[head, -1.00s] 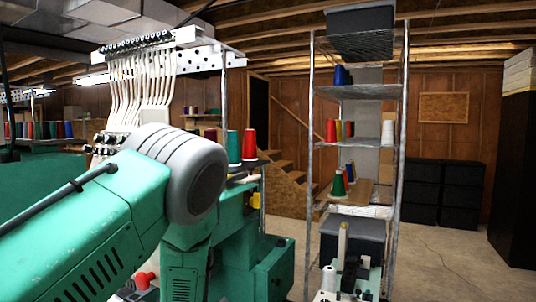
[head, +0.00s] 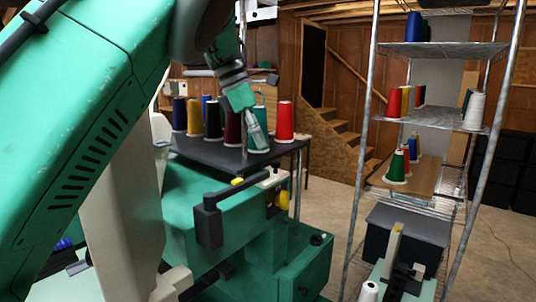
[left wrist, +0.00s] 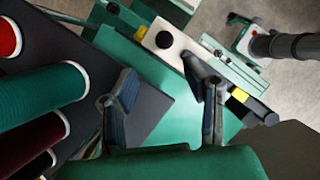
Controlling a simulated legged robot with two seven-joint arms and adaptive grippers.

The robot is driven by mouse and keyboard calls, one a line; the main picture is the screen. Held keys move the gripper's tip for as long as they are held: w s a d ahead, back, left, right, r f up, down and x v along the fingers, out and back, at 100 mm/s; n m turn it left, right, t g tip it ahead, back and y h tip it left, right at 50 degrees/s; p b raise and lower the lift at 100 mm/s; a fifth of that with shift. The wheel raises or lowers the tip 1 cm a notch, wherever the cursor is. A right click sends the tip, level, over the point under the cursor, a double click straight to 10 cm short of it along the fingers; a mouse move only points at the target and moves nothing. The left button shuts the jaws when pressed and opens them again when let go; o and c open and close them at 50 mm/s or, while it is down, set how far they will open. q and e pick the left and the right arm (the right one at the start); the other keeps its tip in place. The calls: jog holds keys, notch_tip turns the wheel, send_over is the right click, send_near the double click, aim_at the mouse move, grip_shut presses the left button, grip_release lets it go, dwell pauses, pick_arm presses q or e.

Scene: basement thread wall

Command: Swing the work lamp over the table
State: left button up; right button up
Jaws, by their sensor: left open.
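A dark jointed arm with a box-shaped head (head: 208,224), which looks like the work lamp, hangs at the front of the green machine (head: 190,200). Its far end meets a small pale mount beside a yellow knob. My left gripper (head: 257,138) points down in front of the thread cones, above and beyond the lamp's bar. In the left wrist view its two fingers (left wrist: 166,88) are spread and empty over the green machine top (left wrist: 160,110). I cannot pick out the lamp head surely in that view. My right gripper is not in view.
Several thread cones (head: 285,122) stand on a dark shelf (head: 215,152) close to my left gripper. A wire rack (head: 440,55) with more cones stands at the right. A smaller machine (head: 400,280) is at the lower right. Concrete floor (head: 335,212) is clear between.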

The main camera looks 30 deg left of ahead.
aim_at(273, 162)
pick_arm(q)
jog(key=d+f, duration=0.1)
jog(key=w+d+f, duration=0.1)
jog(key=d+f, duration=0.2)
jog(key=shift+w+d+f+p, duration=0.15)
jog(key=shift+w+d+p, duration=0.2)
jog(key=shift+d+p, duration=0.05)
jog(key=shift+w+f, duration=0.15)
jog(key=shift+f, duration=0.15)
jog(key=a, duration=0.2)
jog(key=shift+s+a+f, duration=0.2)
jog(key=shift+a+f, duration=0.1)
jog(key=shift+a, duration=0.15)
jog(key=c, duration=0.4)
grip_shut()
jog(key=shift+s+d+r, duration=0.15)
jog(key=shift+d, duration=0.3)
jog(key=shift+d+r, duration=0.15)
jog(key=shift+d, duration=0.35)
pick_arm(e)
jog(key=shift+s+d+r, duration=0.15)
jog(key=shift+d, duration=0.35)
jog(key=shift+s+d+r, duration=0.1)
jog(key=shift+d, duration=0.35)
